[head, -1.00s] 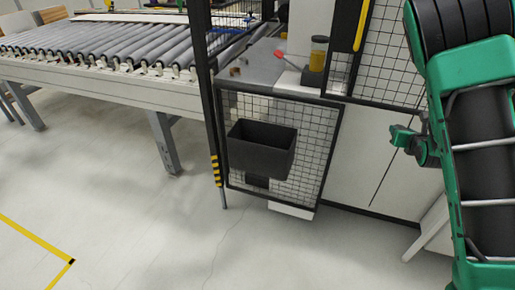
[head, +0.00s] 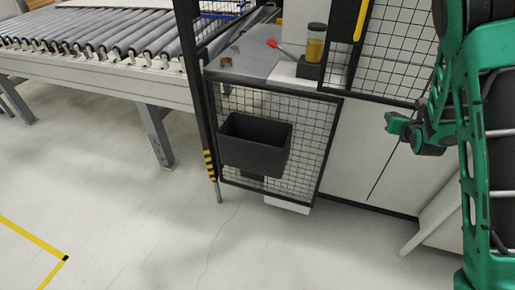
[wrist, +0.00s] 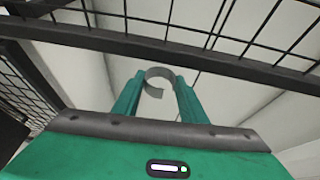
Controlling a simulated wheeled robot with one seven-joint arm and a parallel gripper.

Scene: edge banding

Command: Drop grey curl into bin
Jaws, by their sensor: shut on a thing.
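The grey curl (wrist: 158,73), a thin open loop of strip, is held between the two green fingers of my gripper (wrist: 157,92) in the wrist view. My gripper also shows at the right of the head view (head: 390,122), where the curl cannot be made out. The black bin (head: 252,158) hangs on the mesh panel near the middle of the head view. My gripper is well to the right of the bin, apart from it. The bin's floor is hidden in the head view.
A dark post (head: 196,90) stands left of the bin, beside the roller conveyor (head: 90,38). Above the bin, a grey counter (head: 245,62) holds a small brown piece (head: 226,62), a red-handled tool (head: 272,43) and a yellow jar (head: 316,42). Floor in front is clear.

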